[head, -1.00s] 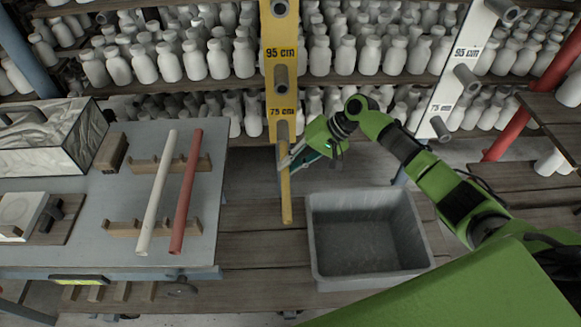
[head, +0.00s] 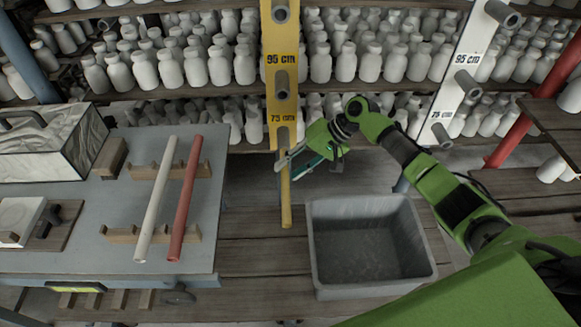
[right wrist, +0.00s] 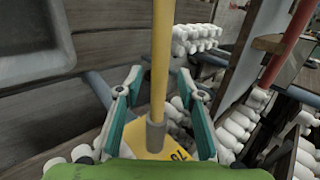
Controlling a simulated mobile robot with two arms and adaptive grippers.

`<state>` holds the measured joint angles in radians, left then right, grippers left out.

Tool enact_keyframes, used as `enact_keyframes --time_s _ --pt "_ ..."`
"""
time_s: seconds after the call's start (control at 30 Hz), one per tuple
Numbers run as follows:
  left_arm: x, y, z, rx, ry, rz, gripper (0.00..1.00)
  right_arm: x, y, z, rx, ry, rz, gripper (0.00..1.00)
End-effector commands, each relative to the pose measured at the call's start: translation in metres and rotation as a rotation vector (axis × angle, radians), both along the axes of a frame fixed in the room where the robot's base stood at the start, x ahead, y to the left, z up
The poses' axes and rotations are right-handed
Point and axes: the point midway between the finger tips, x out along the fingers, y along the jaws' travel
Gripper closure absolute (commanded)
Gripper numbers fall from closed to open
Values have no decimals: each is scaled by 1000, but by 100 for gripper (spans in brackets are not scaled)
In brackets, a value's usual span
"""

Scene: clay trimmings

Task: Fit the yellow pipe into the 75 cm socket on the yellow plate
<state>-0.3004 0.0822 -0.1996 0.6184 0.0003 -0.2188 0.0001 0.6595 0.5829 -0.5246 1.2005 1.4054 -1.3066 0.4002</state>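The yellow pipe (head: 285,195) sits with its far end in the grey 75 cm socket on the yellow plate (head: 279,95) and sticks out toward me. In the right wrist view the pipe (right wrist: 160,50) enters the grey socket (right wrist: 156,134), beside a partly hidden number on the yellow plate (right wrist: 135,145). My right gripper (head: 287,171) is around the pipe. Its teal fingers stand spread on both sides, apart from the pipe, in the right wrist view (right wrist: 160,80). My left gripper is not in view.
A grey bin (head: 375,285) stands below and right of the pipe. A white plate (head: 462,85) with sockets stands to the right. A white pipe (head: 156,200) and a red pipe (head: 185,200) lie on wooden holders on the grey table (head: 100,215). Shelves of white bottles fill the back.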

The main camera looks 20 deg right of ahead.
Motion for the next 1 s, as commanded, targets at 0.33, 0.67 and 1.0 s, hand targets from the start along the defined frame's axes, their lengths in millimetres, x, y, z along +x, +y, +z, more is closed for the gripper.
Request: enact_keyframes --time_s 0.33,0.67,1.0 --pt "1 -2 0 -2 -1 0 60 -10 -41 48 -2 -6 -2 65" --pt "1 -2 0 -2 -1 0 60 -20 -71 86 2 -4 -1 65" --pt "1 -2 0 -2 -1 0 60 -21 -75 90 1 -3 -1 65"
